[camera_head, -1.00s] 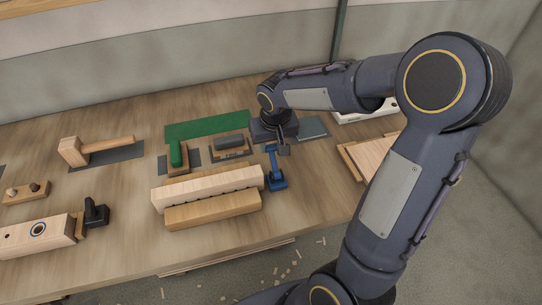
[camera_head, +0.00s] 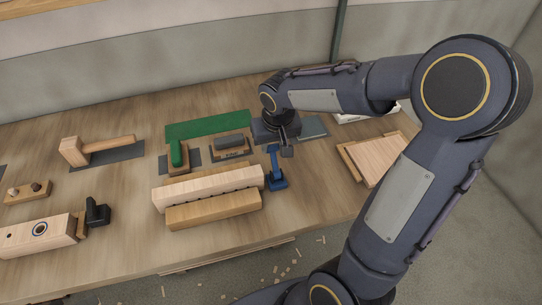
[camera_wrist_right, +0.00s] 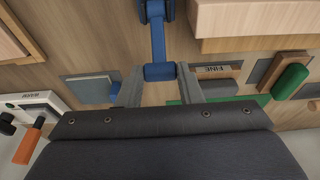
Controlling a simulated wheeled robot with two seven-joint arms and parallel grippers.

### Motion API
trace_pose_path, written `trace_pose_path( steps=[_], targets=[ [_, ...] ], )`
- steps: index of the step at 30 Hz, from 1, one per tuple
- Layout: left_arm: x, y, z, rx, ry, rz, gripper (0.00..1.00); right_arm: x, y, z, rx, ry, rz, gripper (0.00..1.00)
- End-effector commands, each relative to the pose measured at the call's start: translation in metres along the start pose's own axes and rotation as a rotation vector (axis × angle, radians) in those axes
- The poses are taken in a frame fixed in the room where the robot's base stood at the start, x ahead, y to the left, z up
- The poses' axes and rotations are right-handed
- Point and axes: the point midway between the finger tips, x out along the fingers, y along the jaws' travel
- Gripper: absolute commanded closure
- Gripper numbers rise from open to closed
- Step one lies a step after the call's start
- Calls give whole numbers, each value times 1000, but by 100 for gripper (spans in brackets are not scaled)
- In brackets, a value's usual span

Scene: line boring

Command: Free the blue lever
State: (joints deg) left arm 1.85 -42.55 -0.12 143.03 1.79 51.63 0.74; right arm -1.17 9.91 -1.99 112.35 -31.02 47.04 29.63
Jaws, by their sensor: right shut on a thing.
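The blue lever (camera_head: 276,180) stands at the right end of a pale notched wooden block (camera_head: 208,187) in the head view. In the right wrist view the lever (camera_wrist_right: 158,40) runs up from its blue crossbar grip to a darker blue base at the top edge. My right gripper (camera_wrist_right: 161,73) is shut on the crossbar, with one grey finger at each end of it. In the head view my right gripper (camera_head: 285,143) is at the lever's upper end, small and partly covered by my wrist. My left gripper is not in view.
A tan wooden bar (camera_head: 214,210) lies in front of the pale block. A green-handled tool (camera_head: 176,154), a grey block marked FINE (camera_wrist_right: 222,72) and a green mat (camera_head: 207,125) lie behind. A mallet (camera_head: 75,151) is to the left. Wooden boards (camera_head: 375,158) lie to the right.

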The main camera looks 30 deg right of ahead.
Motion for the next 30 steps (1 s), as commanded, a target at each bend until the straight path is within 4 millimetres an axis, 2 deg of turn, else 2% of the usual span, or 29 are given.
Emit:
trace_pose_path(
  steps=[6, 19, 30],
  targets=[
    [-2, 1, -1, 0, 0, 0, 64, -10, 0, 8, 0, 0, 0, 86],
    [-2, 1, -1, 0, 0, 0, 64, -12, 0, 11, 0, 0, 0, 86],
    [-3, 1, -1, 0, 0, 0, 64, -21, 0, 25, 1, 0, 0, 86]
  ],
)
